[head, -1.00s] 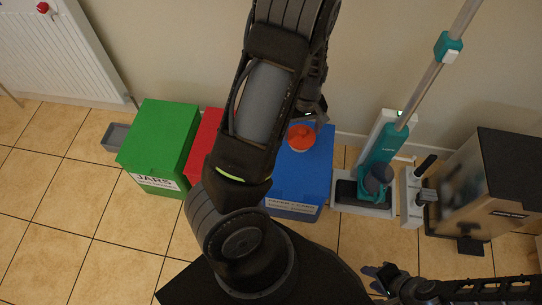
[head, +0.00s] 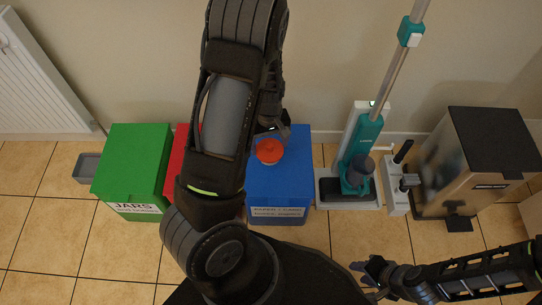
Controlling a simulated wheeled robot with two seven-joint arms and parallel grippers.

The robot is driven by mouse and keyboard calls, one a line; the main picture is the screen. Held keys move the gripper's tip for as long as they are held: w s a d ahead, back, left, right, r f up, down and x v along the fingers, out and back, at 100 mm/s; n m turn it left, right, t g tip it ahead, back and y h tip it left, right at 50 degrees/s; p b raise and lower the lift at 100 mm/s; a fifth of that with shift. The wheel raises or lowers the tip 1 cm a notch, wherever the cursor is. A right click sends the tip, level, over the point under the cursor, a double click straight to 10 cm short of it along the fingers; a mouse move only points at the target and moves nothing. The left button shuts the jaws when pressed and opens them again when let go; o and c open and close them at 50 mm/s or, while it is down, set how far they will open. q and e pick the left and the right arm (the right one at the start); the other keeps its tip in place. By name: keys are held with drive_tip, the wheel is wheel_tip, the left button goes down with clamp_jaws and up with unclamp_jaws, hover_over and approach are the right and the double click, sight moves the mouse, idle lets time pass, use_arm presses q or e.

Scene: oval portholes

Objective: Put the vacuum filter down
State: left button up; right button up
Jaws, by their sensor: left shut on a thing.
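The vacuum filter (head: 269,151) is a round orange-red piece with a paler rim. It shows over the back part of the blue bin's lid (head: 290,180); I cannot tell whether it touches the lid. My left gripper (head: 275,134) is at the filter's far edge and shut on it, with its fingers partly hidden by my own arm. My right gripper (head: 364,274) is low in the view, over the floor in front of the vacuum, with nothing visible in it; its finger gap is unclear.
A green bin (head: 133,165) labelled JARS and a partly hidden red bin (head: 181,150) stand left of the blue bin. A teal upright vacuum (head: 362,140) on its stand and a dark-topped metal bin (head: 450,180) are to the right. A radiator (head: 35,85) is at far left.

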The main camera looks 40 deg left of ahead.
sight(269, 153)
use_arm(q)
drive_tip(key=shift+f, duration=0.6)
drive_tip(key=shift+f, duration=0.1)
drive_tip(key=shift+f+b, duration=0.8)
drive_tip(key=shift+f, duration=1)
drive_tip(key=shift+f, duration=0.15)
drive_tip(key=o, duration=1.3)
